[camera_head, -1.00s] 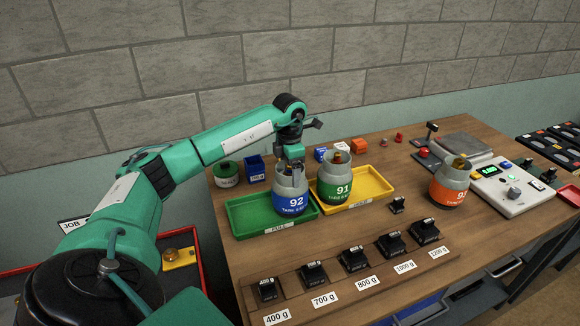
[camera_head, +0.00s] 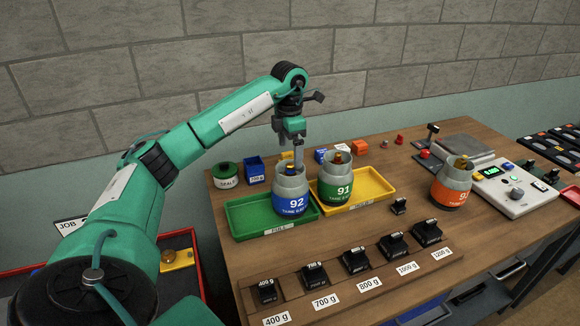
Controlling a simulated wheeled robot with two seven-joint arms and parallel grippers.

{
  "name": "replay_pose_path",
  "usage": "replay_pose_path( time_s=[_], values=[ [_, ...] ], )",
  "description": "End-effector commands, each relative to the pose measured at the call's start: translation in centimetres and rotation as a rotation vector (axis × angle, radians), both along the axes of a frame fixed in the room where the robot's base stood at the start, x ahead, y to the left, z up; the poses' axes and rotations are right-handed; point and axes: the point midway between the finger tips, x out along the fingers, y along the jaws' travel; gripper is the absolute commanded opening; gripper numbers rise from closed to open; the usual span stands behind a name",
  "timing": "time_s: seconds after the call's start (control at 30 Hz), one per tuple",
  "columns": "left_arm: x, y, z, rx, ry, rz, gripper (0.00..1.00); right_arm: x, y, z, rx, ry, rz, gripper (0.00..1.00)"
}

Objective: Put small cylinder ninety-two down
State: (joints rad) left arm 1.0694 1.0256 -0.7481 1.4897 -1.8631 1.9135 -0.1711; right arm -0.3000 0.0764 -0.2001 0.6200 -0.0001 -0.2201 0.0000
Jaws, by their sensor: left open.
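Cylinder ninety-two (camera_head: 291,193), grey with a blue band, stands upright in the green tray (camera_head: 250,222) marked FULL, at the tray's right side. My left gripper (camera_head: 297,157) is open just above the cylinder's top, with its fingers pointing down and clear of its body; whether a fingertip touches the valve I cannot tell. Cylinder 91 (camera_head: 336,180), with a green band, stands close to the right of it, in the yellow tray (camera_head: 370,186). My right gripper is not in view.
A cylinder with an orange band (camera_head: 452,184) stands at the right beside a scale with a control panel (camera_head: 512,188). A row of black weights (camera_head: 354,258) lines the table front. A seals tub (camera_head: 226,175) and a blue bin (camera_head: 255,169) stand behind the green tray.

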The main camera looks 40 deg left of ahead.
Motion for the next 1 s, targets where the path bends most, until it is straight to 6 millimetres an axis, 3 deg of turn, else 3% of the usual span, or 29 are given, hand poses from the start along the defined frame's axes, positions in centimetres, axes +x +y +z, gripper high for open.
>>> replay_pose_path(
  time_s=[0.1,0.33,1.0],
  values=[
    [0.1,0.0,2.0,0.000,-0.004,0.000,0.97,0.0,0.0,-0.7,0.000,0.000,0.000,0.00],
    [0.0,0.0,4.1,0.000,-0.001,0.000,0.97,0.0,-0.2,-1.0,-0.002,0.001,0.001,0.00],
    [0.0,0.0,4.6,0.000,0.000,0.000,0.97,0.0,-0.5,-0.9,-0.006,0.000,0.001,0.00]
  ],
)
